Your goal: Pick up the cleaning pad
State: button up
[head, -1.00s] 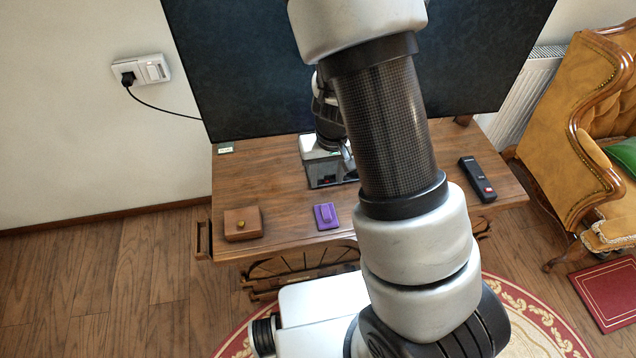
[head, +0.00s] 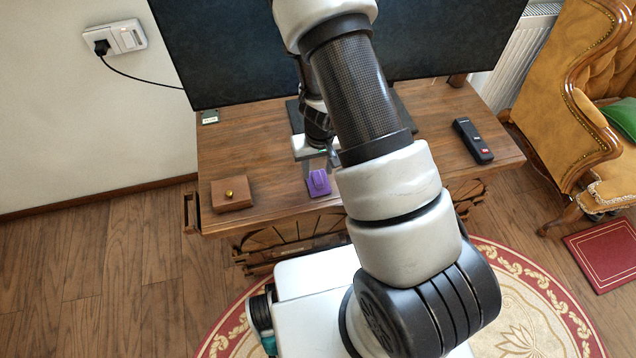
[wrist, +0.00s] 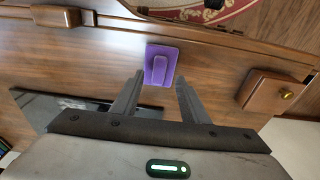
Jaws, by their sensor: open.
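The cleaning pad is a small purple pad (head: 319,182) with a raised grip on top. It lies on the wooden table near its front edge. In the wrist view the purple pad (wrist: 160,66) lies just beyond the fingertips, roughly centred between them. My gripper (wrist: 157,82) is open and empty, its two fingers apart. In the head view my gripper (head: 334,160) is above the table, just behind the pad, and is partly hidden by my arm.
A wooden box with a brass knob (head: 231,194) sits left of the pad. A black remote (head: 473,140) lies at the right of the table (head: 260,150). A large dark screen (head: 215,50) stands at the back. A dark flat item (wrist: 85,104) lies behind the pad.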

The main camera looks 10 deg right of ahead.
aim_at(318, 177)
jog(key=f, duration=0.2)
jog(key=f+b, duration=0.1)
jog(key=shift+w+f, duration=0.2)
jog(key=shift+f, duration=0.15)
grip_shut()
jog(key=shift+r, duration=0.1)
notch_tip(318, 177, up, 10)
jog(key=p, duration=0.4)
